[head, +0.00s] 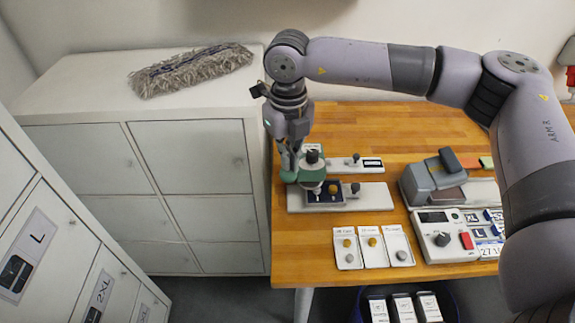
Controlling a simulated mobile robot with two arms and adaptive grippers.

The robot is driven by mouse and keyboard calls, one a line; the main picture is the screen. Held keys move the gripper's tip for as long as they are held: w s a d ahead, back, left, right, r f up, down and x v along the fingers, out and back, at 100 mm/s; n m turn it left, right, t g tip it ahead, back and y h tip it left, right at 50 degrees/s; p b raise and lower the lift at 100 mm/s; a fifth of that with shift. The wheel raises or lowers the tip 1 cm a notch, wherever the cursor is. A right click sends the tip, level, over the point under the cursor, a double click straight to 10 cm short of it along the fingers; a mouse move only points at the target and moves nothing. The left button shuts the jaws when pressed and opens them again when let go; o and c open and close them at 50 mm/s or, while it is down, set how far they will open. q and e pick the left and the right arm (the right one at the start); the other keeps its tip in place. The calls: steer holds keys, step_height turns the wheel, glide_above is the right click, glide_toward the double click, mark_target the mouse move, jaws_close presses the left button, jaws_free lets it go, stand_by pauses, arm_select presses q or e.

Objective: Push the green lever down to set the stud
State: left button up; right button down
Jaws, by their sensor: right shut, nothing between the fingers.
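A grey press-like device (420,184) stands on the right part of the wooden table. A dark arm on it leads to a red-brown part and a small green end (487,162), which looks like the green lever, raised above the base. My right gripper (291,168) is shut and empty at the table's left side, pointing down, well left of the green end. It is beside a rounded green-and-grey piece (312,174) over a white plate (375,196); whether they touch is unclear. My left gripper is out of view.
A white panel (433,250) with a red button and dial is in front of the device. Several small cards with knobs (346,260) lie near the front edge. White cabinets (190,157) stand left, with a grey mop head (190,70) on top. My right arm spans the back.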

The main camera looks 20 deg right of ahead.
mark_target(289, 180)
steer(key=shift+f, duration=0.3)
steer(key=shift+s+a+f+b, duration=0.1)
steer(key=shift+s+f+b, duration=0.2)
steer(key=shift+f+b, duration=0.25)
steer(key=shift+s+a+f+b, duration=0.1)
steer(key=shift+s+f+b, duration=0.2)
steer(key=shift+f+b, duration=0.25)
steer(key=shift+r, duration=0.1)
steer(key=shift+f+b, duration=0.2)
steer(key=shift+b, duration=0.1)
steer(key=shift+s+f+b, duration=0.2)
steer(key=shift+f+b, duration=0.35)
steer(key=shift+s+f+b, duration=0.15)
steer(key=shift+f+b, duration=0.35)
steer(key=shift+f, duration=0.1)
steer(key=shift+s+a+f+b, duration=0.1)
steer(key=shift+s+f+b, duration=0.1)
steer(key=shift+f+b, duration=0.9)
steer(key=shift+r, duration=0.1)
